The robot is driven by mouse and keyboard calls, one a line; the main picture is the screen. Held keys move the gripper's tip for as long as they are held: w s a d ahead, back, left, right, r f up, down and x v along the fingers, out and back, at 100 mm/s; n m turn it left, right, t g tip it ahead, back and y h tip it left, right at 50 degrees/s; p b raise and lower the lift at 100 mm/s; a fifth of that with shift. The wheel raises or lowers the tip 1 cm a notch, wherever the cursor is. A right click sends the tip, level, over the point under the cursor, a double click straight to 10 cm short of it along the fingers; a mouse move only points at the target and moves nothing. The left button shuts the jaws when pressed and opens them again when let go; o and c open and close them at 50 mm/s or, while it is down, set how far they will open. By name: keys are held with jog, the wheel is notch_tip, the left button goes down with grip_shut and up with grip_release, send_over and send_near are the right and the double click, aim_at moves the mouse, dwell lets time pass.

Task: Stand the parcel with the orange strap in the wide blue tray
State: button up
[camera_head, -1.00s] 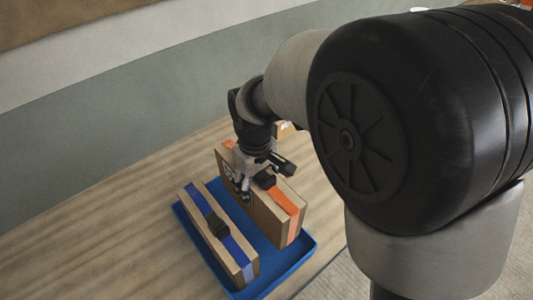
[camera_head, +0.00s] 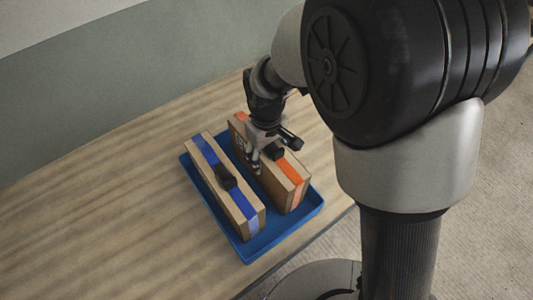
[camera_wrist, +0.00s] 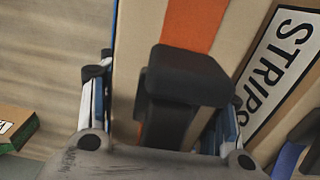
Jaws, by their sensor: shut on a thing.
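The parcel with the orange strap (camera_head: 297,176) is a tall brown box, upright on the right side of the wide blue tray (camera_head: 282,231). My gripper (camera_head: 256,158) is shut on its upper part from above. I cannot tell whether its base touches the tray floor. In the wrist view the orange strap (camera_wrist: 194,22) runs along the parcel's top, with a black buckle (camera_wrist: 188,78) close to my gripper (camera_wrist: 160,110). A label reading "STRIPS" (camera_wrist: 280,70) shows on the parcel's side.
A brown parcel with a blue strap (camera_head: 240,205) and black buckle stands in the tray's left side, a narrow gap away. A green-edged box (camera_wrist: 14,128) shows at lower left in the wrist view. The wooden table (camera_head: 80,225) is clear left of the tray.

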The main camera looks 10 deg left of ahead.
jog(key=o, duration=1.5)
jog(key=shift+f, duration=0.15)
notch_tip(320, 180, up, 12)
jog(key=p, duration=0.3)
jog(key=shift+r+p, duration=0.2)
jog(key=shift+p, duration=0.2)
jog(key=shift+d+r, duration=0.1)
jog(key=s+d+r+m+t, duration=0.1)
jog(key=s+d+r+m, duration=0.15)
jog(key=d+r, duration=0.35)
jog(key=s+d+r+m+t, duration=0.1)
jog(key=s+d+r+m, duration=0.2)
jog(key=d, duration=0.5)
jog(key=s+d+m+t, duration=0.1)
jog(key=s+d, duration=0.2)
jog(key=s+d+r+m, duration=0.1)
jog(key=s+d+m, duration=0.1)
jog(key=s+d, duration=0.1)
jog(key=s+d+r+m+t, duration=0.1)
jog(key=s+d, duration=0.2)
jog(key=shift+s+d+r+m+t, duration=0.15)
jog(key=shift+d+r+m+t, duration=0.05)
jog(key=shift+d+m+t, duration=0.1)
